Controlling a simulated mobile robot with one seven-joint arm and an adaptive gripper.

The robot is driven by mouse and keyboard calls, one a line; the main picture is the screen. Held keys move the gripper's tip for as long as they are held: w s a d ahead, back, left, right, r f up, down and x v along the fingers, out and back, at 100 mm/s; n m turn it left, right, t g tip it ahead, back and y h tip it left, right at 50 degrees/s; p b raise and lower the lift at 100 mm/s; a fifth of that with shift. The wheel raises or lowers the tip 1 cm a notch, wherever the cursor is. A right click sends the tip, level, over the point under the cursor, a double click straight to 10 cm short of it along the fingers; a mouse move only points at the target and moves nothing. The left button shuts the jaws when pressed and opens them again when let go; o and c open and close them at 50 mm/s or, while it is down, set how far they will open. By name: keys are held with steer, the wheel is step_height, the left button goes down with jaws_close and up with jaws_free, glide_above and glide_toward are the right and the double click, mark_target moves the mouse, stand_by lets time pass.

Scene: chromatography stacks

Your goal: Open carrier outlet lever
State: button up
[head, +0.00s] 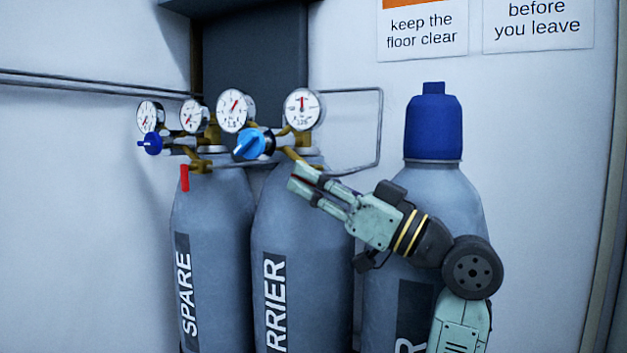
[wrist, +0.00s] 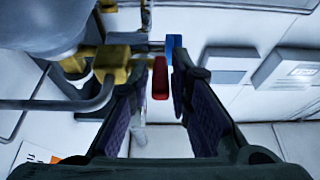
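The carrier cylinder (head: 292,230) is the middle grey bottle, its label partly cut off as "RRIER". Its regulator has two gauges, a light blue knob (head: 250,144) and brass fittings. My gripper (head: 298,180) is at the right of the neck, just below the outlet pipe, and covers the outlet lever in the head view. In the wrist view a red lever (wrist: 160,78) hangs beside a brass valve (wrist: 111,64). It lies between the two fingers of my gripper (wrist: 164,72), which stand apart with a gap on each side. Contact is not visible.
The spare cylinder (head: 213,240) stands at left with its own red lever (head: 184,178) hanging down. A blue-capped cylinder (head: 433,180) stands at right behind my arm. A thin pipe (head: 381,125) loops between the carrier regulator and the blue cap.

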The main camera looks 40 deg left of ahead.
jaws_close()
steer(key=shift+r+t+h+p, duration=0.3)
steer(key=shift+r+h+p, duration=0.2)
steer(key=shift+p, duration=0.15)
steer(key=shift+r+h+p, duration=0.15)
steer(key=shift+h+p, duration=0.35)
steer(key=shift+p, duration=0.05)
steer(key=shift+h+p, duration=0.4)
steer(key=shift+h, duration=0.1)
steer(key=shift+f, duration=0.25)
steer(key=shift+o, duration=0.6)
jaws_free()
steer(key=shift+d, duration=0.1)
